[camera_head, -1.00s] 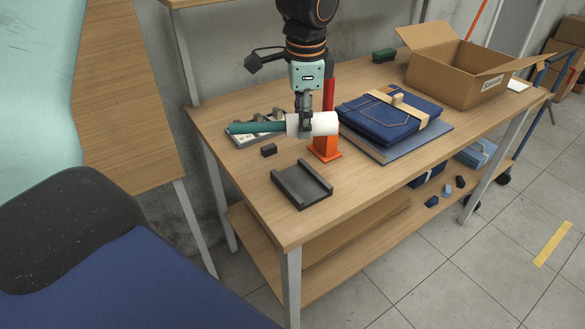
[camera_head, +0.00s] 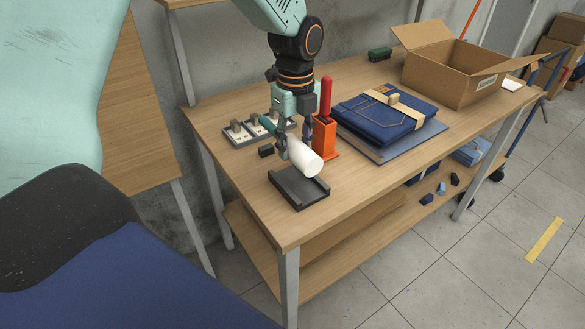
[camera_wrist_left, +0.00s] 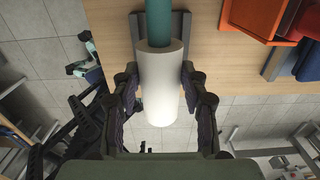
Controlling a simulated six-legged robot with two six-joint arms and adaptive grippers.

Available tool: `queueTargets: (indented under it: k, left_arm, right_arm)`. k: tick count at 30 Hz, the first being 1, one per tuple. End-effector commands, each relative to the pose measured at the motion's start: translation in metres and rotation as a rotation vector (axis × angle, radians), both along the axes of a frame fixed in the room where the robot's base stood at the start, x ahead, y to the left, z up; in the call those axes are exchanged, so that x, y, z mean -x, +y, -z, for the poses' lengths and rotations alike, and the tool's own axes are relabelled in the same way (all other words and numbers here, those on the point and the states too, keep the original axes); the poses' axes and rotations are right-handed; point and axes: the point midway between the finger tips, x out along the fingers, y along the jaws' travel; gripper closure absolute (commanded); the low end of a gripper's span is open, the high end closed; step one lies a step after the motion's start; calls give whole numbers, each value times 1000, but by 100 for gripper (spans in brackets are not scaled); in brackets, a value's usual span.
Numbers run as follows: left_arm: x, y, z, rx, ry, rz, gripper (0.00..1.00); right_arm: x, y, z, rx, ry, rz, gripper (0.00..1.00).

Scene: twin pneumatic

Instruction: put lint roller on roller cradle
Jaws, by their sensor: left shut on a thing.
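The lint roller has a white roll (camera_head: 305,157) and a teal handle (camera_head: 268,125). My left gripper (camera_head: 294,140) is shut on it and holds it tilted, white end toward the front right. In the left wrist view, the fingers (camera_wrist_left: 160,88) flank the white roll (camera_wrist_left: 160,95), with the teal handle (camera_wrist_left: 159,22) at the top. The roller cradle (camera_head: 299,190), a dark grey tray with raised side rails, lies on the table just below and in front of the roll. The roll overlaps its back part in the head view; I see no clear contact. My right gripper is out of view.
An orange holder (camera_head: 325,137) with a red-handled tool stands close to the roll's right. A small black block (camera_head: 266,151) lies left of it. Folded jeans (camera_head: 375,117) and an open carton (camera_head: 450,80) are further right.

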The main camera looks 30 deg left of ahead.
Motion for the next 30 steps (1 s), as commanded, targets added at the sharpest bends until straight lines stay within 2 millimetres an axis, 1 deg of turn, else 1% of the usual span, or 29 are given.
queueTargets:
  k: [1, 3, 10, 16, 26, 27, 30]
  left_arm:
    - [1, 0, 11, 0, 2, 0, 100]
    - [0, 0, 19, 0, 0, -1, 100]
    - [0, 0, 35, -1, -1, -2, 100]
    - [0, 0, 62, -1, 0, -2, 100]
    - [-1, 0, 64, -1, -3, -3, 100]
    - [0, 0, 65, -1, -1, -3, 56]
    - [0, 0, 65, 0, -2, -3, 47]
  right_arm:
    - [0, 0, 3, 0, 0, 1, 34]
    - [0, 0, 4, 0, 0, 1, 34]
    - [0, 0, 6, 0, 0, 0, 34]
    - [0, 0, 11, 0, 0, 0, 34]
    - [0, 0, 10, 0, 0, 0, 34]
    - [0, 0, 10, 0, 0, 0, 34]
    - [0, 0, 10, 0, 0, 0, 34]
